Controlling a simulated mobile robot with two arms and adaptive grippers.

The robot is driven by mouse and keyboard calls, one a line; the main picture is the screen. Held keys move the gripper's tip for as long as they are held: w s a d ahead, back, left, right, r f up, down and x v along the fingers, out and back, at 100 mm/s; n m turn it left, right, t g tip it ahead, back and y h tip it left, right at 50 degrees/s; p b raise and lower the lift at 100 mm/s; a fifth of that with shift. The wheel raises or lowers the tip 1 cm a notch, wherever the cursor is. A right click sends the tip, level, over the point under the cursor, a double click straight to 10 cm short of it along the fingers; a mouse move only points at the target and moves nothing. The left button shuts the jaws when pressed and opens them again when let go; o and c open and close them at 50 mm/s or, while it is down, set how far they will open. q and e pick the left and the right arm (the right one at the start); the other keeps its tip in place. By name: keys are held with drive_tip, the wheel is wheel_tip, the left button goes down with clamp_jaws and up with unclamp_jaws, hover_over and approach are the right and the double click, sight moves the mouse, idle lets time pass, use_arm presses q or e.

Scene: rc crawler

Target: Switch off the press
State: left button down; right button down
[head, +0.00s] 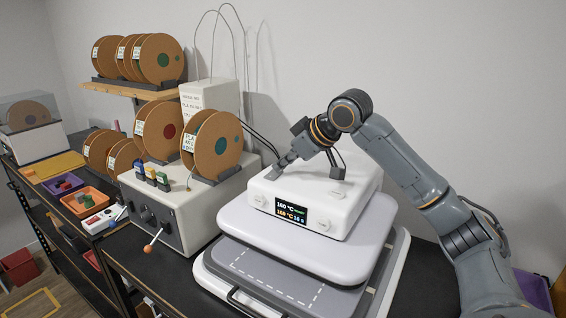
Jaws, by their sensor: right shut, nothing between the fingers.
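The white press (315,260) stands at the centre right of the bench, its plates apart at the front. Its display (290,212) is lit and shows temperature readings in white and orange. A pale round knob or button sits left of the display (258,200), and another sits to its right (323,225). My right gripper (275,175) reaches in from the right over the press's head, its fingers shut and empty, pointing down at the left part of the top. I cannot tell whether the fingertips touch it. My left gripper is out of view.
A machine with levers and spools (170,205) stands left of the press. Orange (84,202) and purple (63,187) trays lie farther left. A spool shelf (140,90) hangs behind. Dark cables rise behind the press's head.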

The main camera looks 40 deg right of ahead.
drive_tip(key=shift+d+f+p, duration=0.1)
drive_tip(key=shift+p, duration=0.25)
drive_tip(key=shift+f+y, duration=0.15)
drive_tip(key=shift+y, duration=0.15)
